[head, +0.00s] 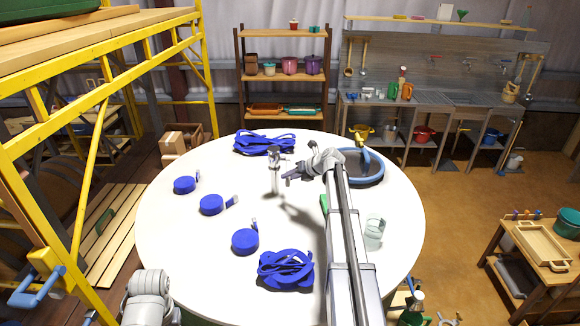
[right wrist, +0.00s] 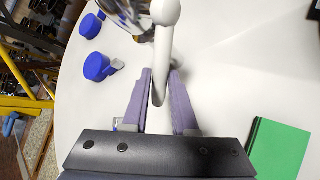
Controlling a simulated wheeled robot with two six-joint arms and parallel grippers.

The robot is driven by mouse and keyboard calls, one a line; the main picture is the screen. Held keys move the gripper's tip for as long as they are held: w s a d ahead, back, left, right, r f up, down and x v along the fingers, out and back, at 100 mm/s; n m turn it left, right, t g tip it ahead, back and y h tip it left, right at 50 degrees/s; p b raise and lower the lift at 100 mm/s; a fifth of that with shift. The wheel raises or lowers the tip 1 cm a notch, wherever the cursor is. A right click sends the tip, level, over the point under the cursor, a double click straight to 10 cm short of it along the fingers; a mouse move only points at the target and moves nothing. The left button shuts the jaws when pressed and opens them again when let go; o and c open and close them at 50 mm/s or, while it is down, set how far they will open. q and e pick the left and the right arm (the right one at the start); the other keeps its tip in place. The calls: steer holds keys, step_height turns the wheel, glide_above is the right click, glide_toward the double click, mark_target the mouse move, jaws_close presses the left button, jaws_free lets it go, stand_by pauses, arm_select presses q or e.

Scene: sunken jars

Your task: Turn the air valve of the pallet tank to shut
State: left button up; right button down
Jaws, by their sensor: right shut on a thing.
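A small grey metal valve-like fitting (head: 275,172) stands upright near the middle of the white round table (head: 180,250). I take it for the air valve; no tank around it can be made out. My right gripper (head: 288,178) reaches in from the front right and meets the fitting on its right side. In the right wrist view, the gripper (right wrist: 162,88) has its two purple-grey fingers around a pale curved lever (right wrist: 165,45). The lever has a rounded upper end and hangs between the fingertips. The fitting's lower part is partly hidden. My left gripper is out of view.
Several blue rolled straps (head: 211,205) lie on the table left and front, with a loose blue coil (head: 286,268) near the front edge. A green block (right wrist: 280,150) lies near the gripper.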

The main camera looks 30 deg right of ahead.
steer(key=shift+r, duration=0.35)
steer(key=shift+a+f, duration=0.1)
steer(key=shift+f, duration=0.05)
step_height(320, 180, up, 2)
steer(key=m+g+y+p, duration=0.1)
steer(key=g+p, duration=0.1)
steer(key=p, duration=0.1)
steer(key=shift+p, duration=0.35)
steer(key=shift+s+a+r+m+g+y+p, duration=0.2)
steer(key=shift+r+m+g+y+p, duration=0.1)
steer(key=shift+g+p, duration=0.3)
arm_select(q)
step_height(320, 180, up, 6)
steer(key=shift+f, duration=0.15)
arm_select(e)
steer(key=shift+s+f, duration=0.1)
steer(key=c, duration=0.6)
jaws_free()
steer(key=shift+c, duration=0.5)
